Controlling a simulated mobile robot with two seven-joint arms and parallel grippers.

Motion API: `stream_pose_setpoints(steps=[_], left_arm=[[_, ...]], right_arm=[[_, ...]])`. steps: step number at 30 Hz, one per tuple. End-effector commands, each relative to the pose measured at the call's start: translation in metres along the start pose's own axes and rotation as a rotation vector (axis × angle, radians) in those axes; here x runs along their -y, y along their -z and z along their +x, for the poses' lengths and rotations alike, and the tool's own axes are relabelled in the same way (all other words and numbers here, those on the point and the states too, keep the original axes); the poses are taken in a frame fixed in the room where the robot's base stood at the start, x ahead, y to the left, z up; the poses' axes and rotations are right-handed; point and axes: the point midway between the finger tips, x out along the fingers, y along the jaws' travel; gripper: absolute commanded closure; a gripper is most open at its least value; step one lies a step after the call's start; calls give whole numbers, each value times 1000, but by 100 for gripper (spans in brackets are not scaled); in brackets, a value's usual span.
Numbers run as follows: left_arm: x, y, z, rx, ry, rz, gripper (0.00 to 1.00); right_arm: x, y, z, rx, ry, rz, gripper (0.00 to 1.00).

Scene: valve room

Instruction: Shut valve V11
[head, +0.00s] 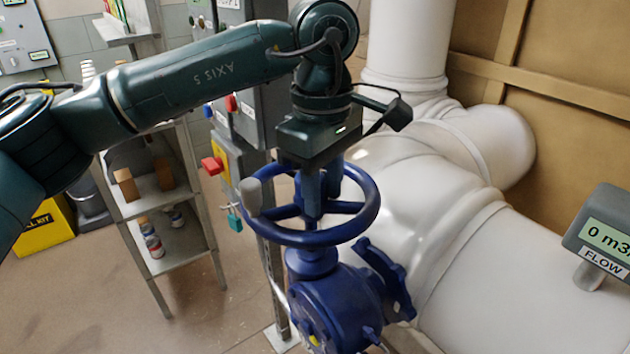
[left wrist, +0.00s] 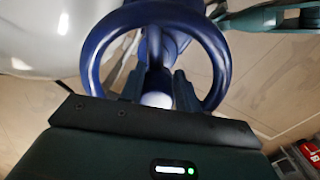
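A blue valve (head: 335,300) with a horizontal blue handwheel (head: 325,238) stands in the middle of the head view. The wheel has a grey knob (head: 252,196) at its left rim. I see no readable V11 tag on it. My left gripper (head: 316,195) points down over the wheel's centre. In the left wrist view the two dark fingers are apart, one on each side of the pale-topped hub (left wrist: 156,99), inside the wheel ring (left wrist: 97,62). I see no clear grip on the hub; contact is hard to tell. My right gripper does not show in the head view.
Large white pipes (head: 440,215) run close on the right. A flow display (head: 606,232) reads 0 m3, partly cut off. A grey post with a yellow-and-red switch box (head: 213,166) stands just left of the wheel. A metal shelf (head: 180,205) is further left.

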Motion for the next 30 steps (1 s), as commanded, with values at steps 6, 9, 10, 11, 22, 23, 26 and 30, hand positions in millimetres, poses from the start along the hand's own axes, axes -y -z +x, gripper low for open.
stream_pose_setpoints(steps=[6,9,10,11,22,23,26,30], left_arm=[[-1,20,-7,-37,-2,-41,53],[-1,19,-18,-38,-3,-41,38],[-1,19,-21,-37,-3,-40,38],[-1,18,-25,-36,-3,-39,38],[-1,13,-66,-28,-1,-31,38],[-1,13,-67,-27,-1,-31,38],[-1,13,-67,-27,0,-30,38],[-1,12,-66,-26,0,-29,38]], right_arm=[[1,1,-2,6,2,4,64],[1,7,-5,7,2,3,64],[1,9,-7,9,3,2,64],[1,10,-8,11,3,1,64],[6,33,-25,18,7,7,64],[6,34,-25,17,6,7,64],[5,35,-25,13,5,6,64],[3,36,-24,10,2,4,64]])
